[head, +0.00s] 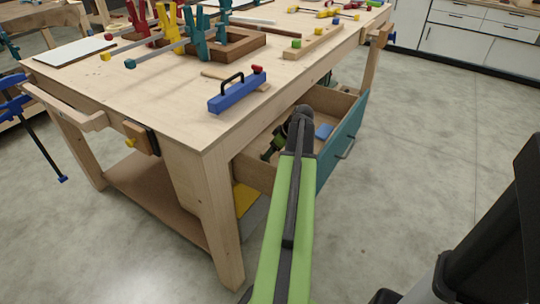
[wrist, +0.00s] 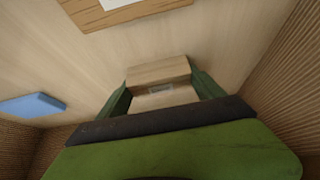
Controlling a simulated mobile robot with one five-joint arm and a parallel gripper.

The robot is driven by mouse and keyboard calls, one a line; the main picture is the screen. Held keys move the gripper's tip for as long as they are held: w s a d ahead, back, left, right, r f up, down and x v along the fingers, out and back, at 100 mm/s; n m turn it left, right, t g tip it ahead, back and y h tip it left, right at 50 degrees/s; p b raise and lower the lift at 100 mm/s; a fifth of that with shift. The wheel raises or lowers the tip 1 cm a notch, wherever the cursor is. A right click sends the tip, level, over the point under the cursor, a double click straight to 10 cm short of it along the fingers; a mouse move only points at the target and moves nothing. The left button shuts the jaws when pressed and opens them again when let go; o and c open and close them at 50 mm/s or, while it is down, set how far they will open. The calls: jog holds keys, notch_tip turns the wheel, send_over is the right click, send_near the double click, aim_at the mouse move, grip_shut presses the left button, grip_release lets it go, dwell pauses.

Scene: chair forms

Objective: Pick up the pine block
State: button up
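My gripper (wrist: 160,83) reaches down into the open drawer (head: 341,153). In the wrist view its two dark green fingers stand apart, one on each side of a pale wooden block (wrist: 157,72), which looks like the pine block. The finger tips lie close to the block's sides. I cannot tell whether they press on it or leave a small gap. The block's near end is partly hidden by my gripper. In the head view the block cannot be made out, as my arm covers that part of the drawer.
A blue flat piece (wrist: 32,105) lies in the drawer to the left. A wooden piece with a white patch (wrist: 100,12) lies at the top of the wrist view. A ribbed drawer wall (wrist: 292,75) rises close on the right. The workbench (head: 165,100) stands over the drawer's left side.

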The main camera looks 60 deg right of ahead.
jog(key=c, duration=0.6)
jog(key=shift+r+p, duration=0.45)
jog(key=shift+r, duration=0.05)
jog(key=shift+c, duration=0.2)
notch_tip(320, 180, up, 4)
jog(key=p, duration=0.4)
jog(key=shift+r, duration=0.15)
jog(key=s+d+r+p, duration=0.4)
jog(key=s+r+p, duration=0.2)
jog(key=s, duration=0.5)
jog(key=shift+d, duration=0.15)
